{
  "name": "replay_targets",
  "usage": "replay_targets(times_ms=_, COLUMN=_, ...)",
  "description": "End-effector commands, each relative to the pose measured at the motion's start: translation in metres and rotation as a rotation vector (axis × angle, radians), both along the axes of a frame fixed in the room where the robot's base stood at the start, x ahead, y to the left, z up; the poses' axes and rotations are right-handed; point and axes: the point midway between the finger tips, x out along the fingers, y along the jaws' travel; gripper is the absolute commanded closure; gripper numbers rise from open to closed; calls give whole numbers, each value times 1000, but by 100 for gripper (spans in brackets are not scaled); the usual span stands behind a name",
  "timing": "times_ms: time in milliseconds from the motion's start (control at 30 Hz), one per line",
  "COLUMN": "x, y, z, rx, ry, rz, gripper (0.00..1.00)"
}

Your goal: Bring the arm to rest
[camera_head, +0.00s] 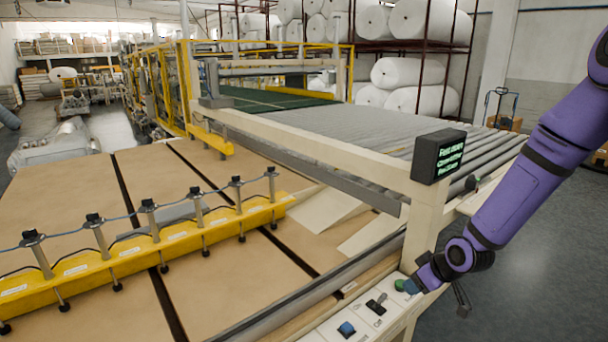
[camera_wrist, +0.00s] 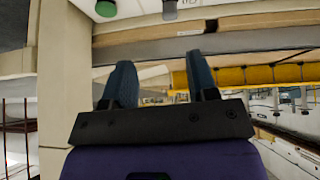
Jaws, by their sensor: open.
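My purple arm (camera_head: 545,160) reaches in from the right, bent down at the wrist. My gripper (camera_head: 411,286) is low at the machine's corner, close to the green button (camera_head: 399,284) on the control panel (camera_head: 325,333); I cannot tell whether it touches the button. In the wrist view the two dark blue fingers of my gripper (camera_wrist: 161,80) stand apart, with nothing between them. A green button (camera_wrist: 105,8) shows at the top edge of that view, beyond the fingertips.
A cream post with a black display (camera_head: 438,156) rises right above the panel. The panel also has a black switch (camera_head: 376,303) and a blue button (camera_head: 346,328). A roller conveyor (camera_head: 370,128) runs behind. A yellow bar (camera_head: 150,245) spans brown boards at left. Grey floor lies open at right.

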Motion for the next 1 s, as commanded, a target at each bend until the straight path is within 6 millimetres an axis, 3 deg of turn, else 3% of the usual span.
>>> replay_targets(times_ms=267, x=-17, y=-15, z=73, rx=-155, ry=50, rz=-87, gripper=47)
replay_targets(times_ms=567, x=-51, y=-21, z=155, rx=-246, ry=75, rz=-227, gripper=47)
replay_targets(times_ms=1000, x=-136, y=-12, z=261, rx=-226, ry=84, rz=-445, gripper=47)
